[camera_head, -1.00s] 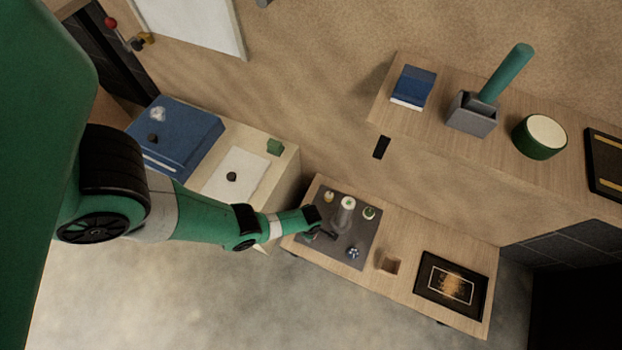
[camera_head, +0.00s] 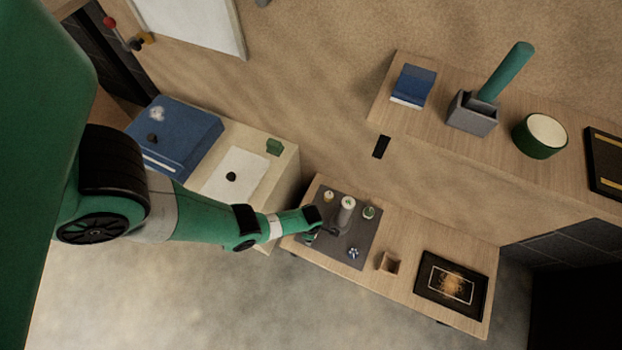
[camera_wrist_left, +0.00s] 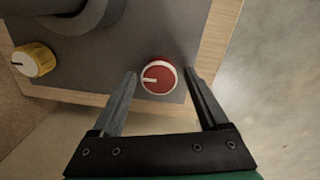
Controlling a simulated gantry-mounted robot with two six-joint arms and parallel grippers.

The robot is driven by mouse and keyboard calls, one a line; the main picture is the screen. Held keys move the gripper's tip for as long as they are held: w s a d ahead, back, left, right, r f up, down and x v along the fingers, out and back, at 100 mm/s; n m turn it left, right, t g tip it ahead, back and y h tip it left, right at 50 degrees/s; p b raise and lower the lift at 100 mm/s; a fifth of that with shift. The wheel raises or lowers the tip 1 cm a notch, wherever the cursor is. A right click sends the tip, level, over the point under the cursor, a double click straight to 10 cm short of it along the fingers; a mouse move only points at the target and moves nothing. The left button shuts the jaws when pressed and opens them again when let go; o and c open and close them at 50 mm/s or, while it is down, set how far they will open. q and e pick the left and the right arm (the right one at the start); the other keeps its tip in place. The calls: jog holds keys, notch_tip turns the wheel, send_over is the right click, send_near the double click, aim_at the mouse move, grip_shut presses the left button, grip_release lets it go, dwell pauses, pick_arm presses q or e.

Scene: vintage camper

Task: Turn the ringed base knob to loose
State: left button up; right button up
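A red knob (camera_wrist_left: 159,78) with a white ring around its rim and a white pointer line sits near the edge of the dark grey panel (camera_wrist_left: 115,52). Its pointer lies toward the left in the left wrist view. My left gripper (camera_wrist_left: 160,73) is open, with one finger on each side of the knob and a gap showing on both sides. In the head view my left gripper (camera_head: 318,232) is over the near left part of the panel (camera_head: 334,256) and hides the red knob. My right gripper is not in view.
A grey post (camera_head: 345,212) stands on the panel. A yellow knob (camera_head: 328,197), a green knob (camera_head: 369,213) and a blue knob (camera_head: 353,253) are around it. A small wooden cup (camera_head: 389,263) and a dark framed picture (camera_head: 451,286) are to the right.

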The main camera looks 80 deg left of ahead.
pick_arm(q)
notch_tip(320, 180, up, 12)
jog(key=p, duration=1.1)
jog(key=shift+d, duration=0.25)
jog(key=shift+s+f, duration=0.1)
jog(key=shift+f, duration=0.1)
